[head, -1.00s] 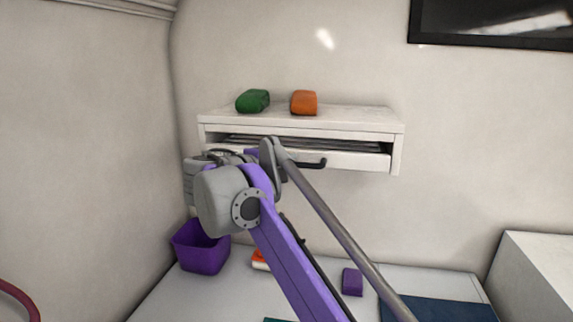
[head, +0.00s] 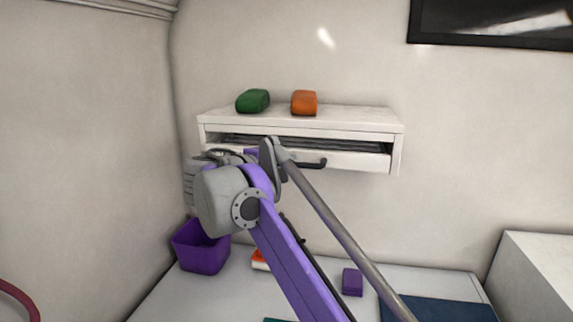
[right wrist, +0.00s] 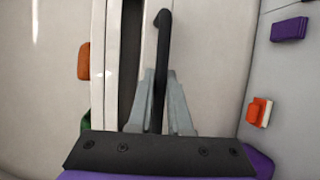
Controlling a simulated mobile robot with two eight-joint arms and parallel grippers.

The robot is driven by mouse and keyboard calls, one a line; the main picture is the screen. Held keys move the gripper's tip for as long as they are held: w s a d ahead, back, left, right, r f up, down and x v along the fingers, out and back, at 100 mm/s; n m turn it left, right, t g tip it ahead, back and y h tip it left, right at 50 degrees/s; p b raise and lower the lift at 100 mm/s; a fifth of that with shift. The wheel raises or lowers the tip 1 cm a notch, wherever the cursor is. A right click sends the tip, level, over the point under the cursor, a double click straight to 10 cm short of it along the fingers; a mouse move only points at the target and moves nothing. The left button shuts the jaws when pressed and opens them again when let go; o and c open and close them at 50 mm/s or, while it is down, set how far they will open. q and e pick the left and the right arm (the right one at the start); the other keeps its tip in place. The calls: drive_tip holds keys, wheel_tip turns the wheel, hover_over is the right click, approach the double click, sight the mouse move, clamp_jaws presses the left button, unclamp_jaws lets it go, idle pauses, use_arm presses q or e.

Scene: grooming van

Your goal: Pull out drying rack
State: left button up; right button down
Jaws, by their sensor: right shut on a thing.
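The drying rack (head: 357,160) is a white pull-out front with dark slats behind it, in a white wall unit (head: 370,119). Its top edge sits below the unit's top, leaving a dark gap. The black bar handle (head: 314,163) shows at its right end in the head view; my arm hides the rest. In the right wrist view the handle (right wrist: 163,22) runs between the fingers of my right gripper (right wrist: 160,78), which is shut on it. My right arm hides this gripper in the head view. My left gripper is not in view.
A green item (head: 253,101) and an orange item (head: 304,103) lie on top of the unit. Below are a counter, a purple bin (head: 201,247), a purple block (head: 352,282) and an orange-and-white item (head: 259,260). A side wall stands close on the left.

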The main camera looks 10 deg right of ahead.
drive_tip(key=shift+s, duration=0.1)
idle(0.5)
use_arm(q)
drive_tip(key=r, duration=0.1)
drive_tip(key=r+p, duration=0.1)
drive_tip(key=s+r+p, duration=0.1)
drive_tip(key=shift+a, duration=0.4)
use_arm(e)
drive_tip(key=s+a, duration=0.4)
drive_tip(key=s, duration=0.6)
drive_tip(key=s+a, duration=0.4)
drive_tip(key=s, duration=0.6)
drive_tip(key=shift+a, duration=0.25)
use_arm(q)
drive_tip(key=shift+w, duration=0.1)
use_arm(e)
drive_tip(key=c, duration=0.8)
unclamp_jaws()
drive_tip(key=shift+c, duration=0.2)
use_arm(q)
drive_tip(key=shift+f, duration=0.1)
use_arm(e)
drive_tip(key=shift+s+a, duration=0.1)
drive_tip(key=shift+s, duration=0.05)
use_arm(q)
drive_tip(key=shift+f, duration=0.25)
use_arm(e)
drive_tip(key=v, duration=1)
drive_tip(key=shift+s+a, duration=0.15)
drive_tip(key=shift+s, duration=0.1)
